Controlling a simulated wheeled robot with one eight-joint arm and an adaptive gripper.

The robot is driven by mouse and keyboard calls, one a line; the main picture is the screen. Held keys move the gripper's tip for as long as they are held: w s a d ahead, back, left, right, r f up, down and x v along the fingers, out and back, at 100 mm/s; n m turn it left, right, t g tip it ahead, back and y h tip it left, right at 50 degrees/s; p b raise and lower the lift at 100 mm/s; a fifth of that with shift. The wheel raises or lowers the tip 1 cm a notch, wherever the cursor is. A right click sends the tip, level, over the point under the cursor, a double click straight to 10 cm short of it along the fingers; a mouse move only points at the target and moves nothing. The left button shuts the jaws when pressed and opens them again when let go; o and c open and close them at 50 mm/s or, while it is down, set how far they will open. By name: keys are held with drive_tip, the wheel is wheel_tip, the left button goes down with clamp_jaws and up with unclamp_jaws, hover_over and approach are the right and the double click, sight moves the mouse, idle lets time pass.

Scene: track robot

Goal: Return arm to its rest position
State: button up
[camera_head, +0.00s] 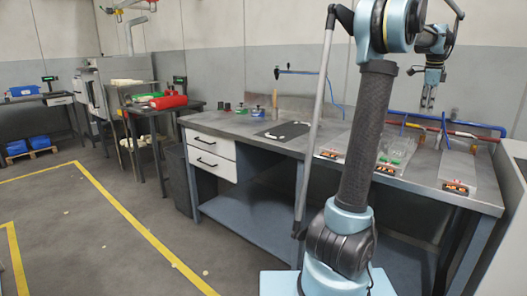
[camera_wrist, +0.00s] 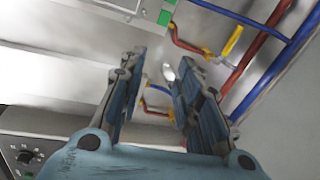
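My gripper (camera_head: 429,98) hangs above the right part of the workbench, near the wall, with its fingers pointing down. In the wrist view my gripper (camera_wrist: 158,80) shows two blue-grey fingers spread apart. No object is held between them. My own arm rises in the right half of the head view, from a light-blue base, and covers part of the bench.
The grey workbench (camera_head: 243,123) carries a dark mat (camera_head: 283,132) and several small boxes. Blue and red pipes (camera_head: 440,130) run along its back; in the wrist view a red pipe (camera_wrist: 257,62) has a yellow handle (camera_wrist: 232,41). Open floor lies left.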

drive_tip(key=s+a+f+n, duration=0.3)
drive_tip(key=s+a+n, duration=0.1)
drive_tip(key=a, duration=0.7)
drive_tip(key=s+a+f+n, duration=0.3)
drive_tip(key=s+a+n, duration=0.1)
drive_tip(key=a, duration=0.7)
drive_tip(key=s+a+f+n, duration=0.3)
drive_tip(key=s+a+n, duration=0.1)
drive_tip(key=a, duration=0.6)
drive_tip(key=s+a+f+n, duration=0.6)
drive_tip(key=s+a+f, duration=0.1)
drive_tip(key=s+f, duration=0.2)
drive_tip(key=s+a+f+n+y, duration=0.1)
drive_tip(key=s+a+f+n, duration=0.5)
drive_tip(key=s+a+f, duration=0.2)
wheel_tip(320, 180, down, 4)
drive_tip(key=shift+s+a+f+n, duration=0.2)
drive_tip(key=shift+s+a+n, duration=0.1)
drive_tip(key=shift+s, duration=0.7)
drive_tip(key=shift+w+f, duration=0.2)
drive_tip(key=shift+w, duration=0.25)
